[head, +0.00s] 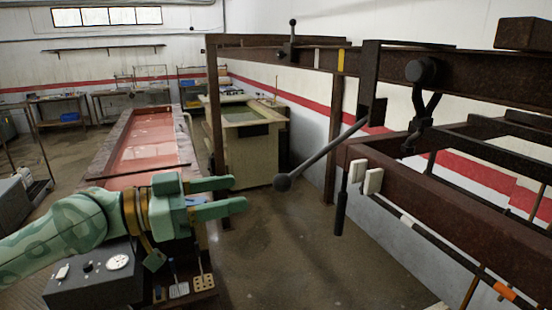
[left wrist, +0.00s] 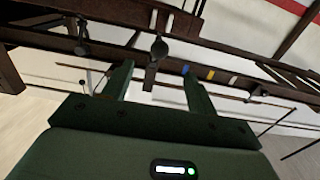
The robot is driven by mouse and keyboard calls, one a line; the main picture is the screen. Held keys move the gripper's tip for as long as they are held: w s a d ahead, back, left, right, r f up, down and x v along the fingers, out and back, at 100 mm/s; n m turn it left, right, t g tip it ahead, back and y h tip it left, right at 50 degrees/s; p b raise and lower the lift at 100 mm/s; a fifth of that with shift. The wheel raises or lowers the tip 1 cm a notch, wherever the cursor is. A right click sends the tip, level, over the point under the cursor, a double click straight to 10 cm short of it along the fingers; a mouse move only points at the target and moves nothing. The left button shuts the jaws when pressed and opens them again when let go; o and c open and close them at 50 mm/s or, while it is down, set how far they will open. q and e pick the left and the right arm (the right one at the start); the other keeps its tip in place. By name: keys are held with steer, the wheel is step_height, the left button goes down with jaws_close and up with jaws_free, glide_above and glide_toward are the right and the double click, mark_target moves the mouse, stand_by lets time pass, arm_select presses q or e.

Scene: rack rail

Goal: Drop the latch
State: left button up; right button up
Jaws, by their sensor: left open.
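My left gripper (head: 238,194) is open and empty over the floor, left of the rack, its fingers pointing right. In the left wrist view, its two fingers (left wrist: 156,84) frame a dark hanging piece (left wrist: 156,55) on the rail, apart from it. A short ball-topped lever (head: 292,30) stands upright on the rail farther back. I cannot tell for sure which is the latch. My right gripper is out of view.
A round-headed hook (head: 422,75) hangs from the rail above a lower rusty beam (head: 440,200) with white blocks and a dark hanging handle (head: 341,205). A control box (head: 95,275) sits below my left arm. A long reddish tank (head: 145,145) lies behind. The floor between is clear.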

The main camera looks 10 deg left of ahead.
mark_target(283, 183)
arm_select(q)
steer(key=p+x, duration=0.2)
steer(key=r+p+x, duration=0.1)
steer(key=p+x, duration=0.1)
steer(key=shift+d+p, duration=0.1)
steer(key=shift+p, duration=0.3)
steer(key=x, duration=0.1)
steer(key=p+x, duration=0.1)
steer(key=x, duration=0.1)
steer(key=f+p+x, duration=0.1)
steer(key=x, duration=0.1)
steer(key=shift+w+d, duration=0.35)
steer(key=shift+d, duration=0.05)
steer(key=shift+f, duration=0.1)
steer(key=c, duration=0.9)
